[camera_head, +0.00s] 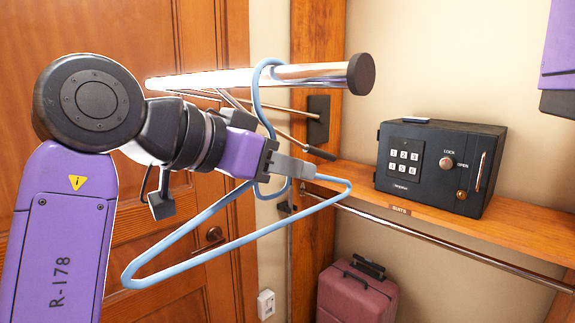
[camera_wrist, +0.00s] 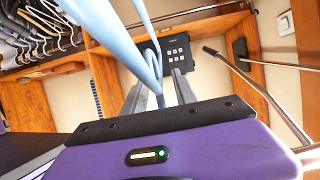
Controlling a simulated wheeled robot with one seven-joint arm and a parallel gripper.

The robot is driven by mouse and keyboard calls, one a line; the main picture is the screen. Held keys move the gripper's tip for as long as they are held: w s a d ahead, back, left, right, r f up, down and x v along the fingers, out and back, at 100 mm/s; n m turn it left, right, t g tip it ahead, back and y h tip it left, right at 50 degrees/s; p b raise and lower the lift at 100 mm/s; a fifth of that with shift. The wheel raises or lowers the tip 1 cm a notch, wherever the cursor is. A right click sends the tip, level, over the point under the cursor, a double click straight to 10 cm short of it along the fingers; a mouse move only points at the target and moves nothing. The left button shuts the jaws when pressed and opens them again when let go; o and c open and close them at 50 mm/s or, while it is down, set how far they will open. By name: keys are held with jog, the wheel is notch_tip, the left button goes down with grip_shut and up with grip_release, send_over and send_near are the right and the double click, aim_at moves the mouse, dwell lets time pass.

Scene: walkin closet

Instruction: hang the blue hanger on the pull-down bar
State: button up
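The blue hanger (camera_head: 195,245) is a light blue outline with a hook at the top and a wide triangular body below. My gripper (camera_head: 303,169) reaches in from the left and its fingers close around the hanger's neck. In the wrist view my gripper (camera_wrist: 163,85) has the blue wire (camera_wrist: 151,65) between its two fingers. The pull-down bar (camera_head: 310,73) is a shiny rod with a dark end cap. The hook curves over the top of the bar near its capped end in the head view. Whether the hook touches the bar cannot be told.
A black safe (camera_head: 440,165) stands on a wooden shelf (camera_head: 530,224) at the right, with a metal rod (camera_head: 450,245) under it. A maroon suitcase (camera_head: 357,295) is below. A wooden door (camera_head: 215,30) is behind my arm.

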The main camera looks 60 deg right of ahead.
jog(key=shift+b+v, duration=0.3)
jog(key=shift+v, duration=3.65)
jog(key=shift+f, duration=0.1)
